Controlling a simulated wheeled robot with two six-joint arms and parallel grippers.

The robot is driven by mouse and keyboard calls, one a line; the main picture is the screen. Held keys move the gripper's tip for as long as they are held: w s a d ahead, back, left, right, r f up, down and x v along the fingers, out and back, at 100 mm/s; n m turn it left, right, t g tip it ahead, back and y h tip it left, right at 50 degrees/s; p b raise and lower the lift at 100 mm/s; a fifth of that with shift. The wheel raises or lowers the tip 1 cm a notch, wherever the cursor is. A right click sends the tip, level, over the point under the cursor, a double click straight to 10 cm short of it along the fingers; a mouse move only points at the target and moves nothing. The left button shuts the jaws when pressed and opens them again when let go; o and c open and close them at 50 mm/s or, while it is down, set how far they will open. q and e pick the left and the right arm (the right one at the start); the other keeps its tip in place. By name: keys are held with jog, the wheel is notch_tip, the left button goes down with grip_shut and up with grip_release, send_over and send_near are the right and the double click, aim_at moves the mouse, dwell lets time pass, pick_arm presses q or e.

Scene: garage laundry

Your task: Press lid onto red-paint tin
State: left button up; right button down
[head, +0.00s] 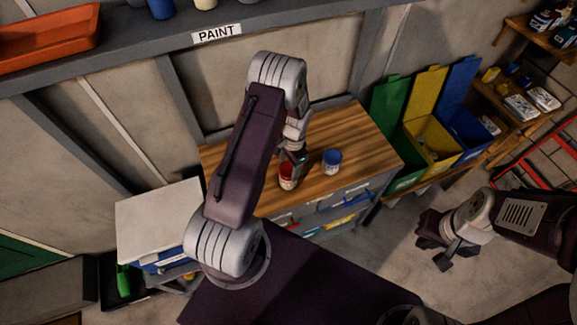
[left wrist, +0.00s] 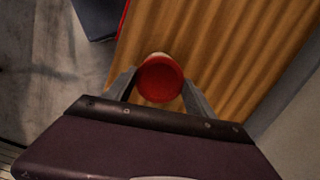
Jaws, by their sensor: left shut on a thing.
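The red-paint tin (head: 287,183) stands on the wooden worktop near its front edge, red with a pale band. My left gripper (head: 297,158) is right at its top, reaching down from above. In the left wrist view, the fingers of my left gripper (left wrist: 159,92) are shut on a round red disc, which looks like the lid (left wrist: 160,80). A pale bit of the tin (left wrist: 157,55) shows beyond it. Whether the lid is seated on the tin cannot be told. My right gripper (head: 436,256) is empty and looks open, over the floor at the right.
A blue tin (head: 332,162) stands just right of the red one. The rest of the wooden worktop (head: 352,130) is mostly clear. Green, yellow and blue bins (head: 428,140) stand at its right. A shelf labelled PAINT (head: 216,33) runs above, and a white-topped unit (head: 158,217) stands at the left.

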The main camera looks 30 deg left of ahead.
pick_arm(q)
jog(key=shift+f+b, duration=0.35)
jog(key=shift+f, duration=0.15)
dwell(0.7)
jog(key=o, duration=1.6)
jog(key=shift+r, duration=0.15)
jog(key=shift+r+p, duration=2.9)
jog(key=shift+r, duration=0.55)
jog(key=shift+f, duration=0.1)
grip_shut()
